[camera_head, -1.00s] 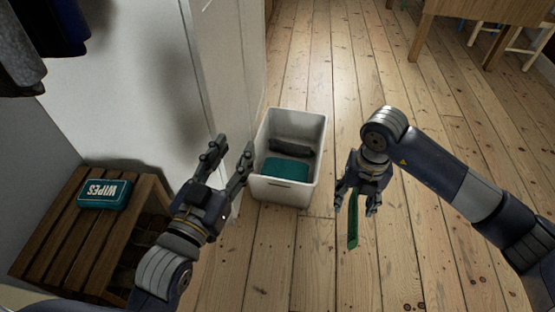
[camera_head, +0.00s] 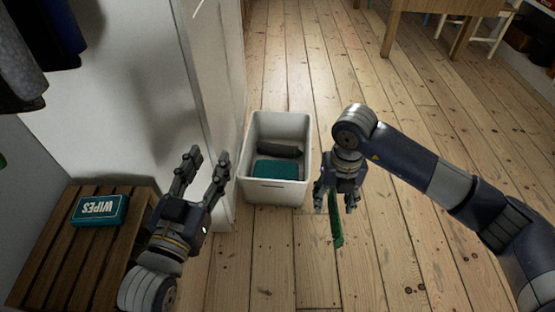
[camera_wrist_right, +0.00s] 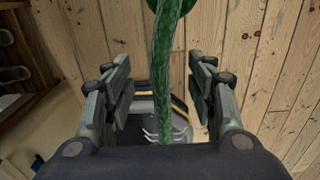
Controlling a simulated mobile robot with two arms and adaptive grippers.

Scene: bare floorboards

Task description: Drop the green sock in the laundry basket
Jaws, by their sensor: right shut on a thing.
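The green sock (camera_head: 335,228) hangs down from my right gripper (camera_head: 336,204), which is shut on it. In the right wrist view the sock (camera_wrist_right: 165,75) runs as a long strip between the fingers. The right gripper and sock are over the floor, just right of the white laundry basket (camera_head: 265,192). The basket stands on the floorboards, with a dark grey item (camera_head: 280,150) and a teal item (camera_head: 276,170) inside. My left gripper (camera_head: 207,165) is open and empty, left of the basket.
A wooden slatted bench (camera_head: 62,250) at the left bears a teal wipes box (camera_head: 101,210). A white wall panel (camera_head: 222,120) stands close to the basket's left. Dark clothes hang at the upper left. A wooden table (camera_head: 440,8) is at the back.

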